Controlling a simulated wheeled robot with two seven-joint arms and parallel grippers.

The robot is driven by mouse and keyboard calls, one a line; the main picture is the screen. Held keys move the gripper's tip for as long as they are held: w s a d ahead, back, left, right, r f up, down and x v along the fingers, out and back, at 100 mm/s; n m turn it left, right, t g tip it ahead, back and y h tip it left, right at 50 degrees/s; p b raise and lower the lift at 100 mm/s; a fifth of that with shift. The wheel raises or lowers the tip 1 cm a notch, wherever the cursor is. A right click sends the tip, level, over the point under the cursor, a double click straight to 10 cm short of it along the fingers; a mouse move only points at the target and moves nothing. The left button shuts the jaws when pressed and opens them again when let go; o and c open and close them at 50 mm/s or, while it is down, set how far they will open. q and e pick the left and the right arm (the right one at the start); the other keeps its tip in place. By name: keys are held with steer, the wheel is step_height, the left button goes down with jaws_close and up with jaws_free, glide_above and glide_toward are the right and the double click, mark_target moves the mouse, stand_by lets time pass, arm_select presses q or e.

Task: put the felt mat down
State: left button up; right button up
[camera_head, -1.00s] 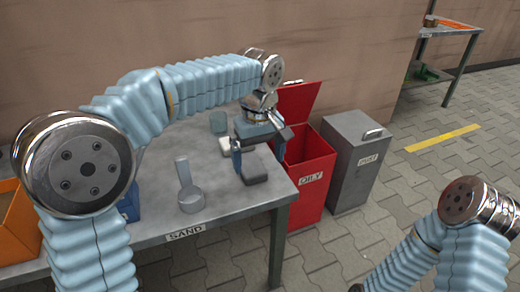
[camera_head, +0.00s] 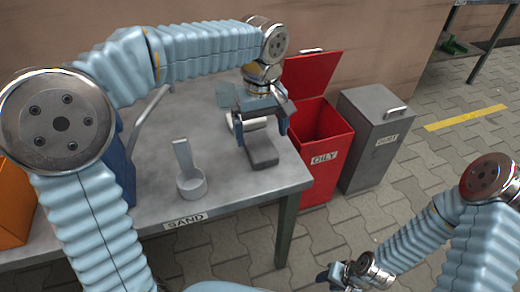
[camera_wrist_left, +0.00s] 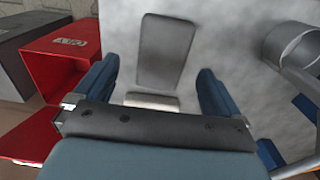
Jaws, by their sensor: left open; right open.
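The felt mat, a small dark grey rectangle (camera_head: 263,153), lies on the table near its right end. It also shows in the left wrist view (camera_wrist_left: 166,52), flat and between the finger lines. My left gripper (camera_head: 264,136) is open above the mat, with its blue fingers apart and nothing between them; they also show in the left wrist view (camera_wrist_left: 165,92). My right gripper (camera_head: 341,276) is open and empty, low over the floor to the right of the table.
A grey scoop or cup with a handle (camera_head: 191,184) stands on the table (camera_head: 225,191) above the SAND label. A white object (camera_head: 252,123) is behind the mat. An open red OILY bin (camera_head: 325,172) and a closed grey bin (camera_head: 375,150) stand right of the table.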

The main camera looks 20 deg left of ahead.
mark_target(260, 145)
arm_select(q)
step_height(260, 145, down, 4)
steer(key=shift+a+f+b, duration=0.15)
steer(key=shift+f+b, duration=0.1)
steer(key=shift+b, duration=0.05)
steer(key=c, duration=1.2)
steer(key=shift+r, duration=0.15)
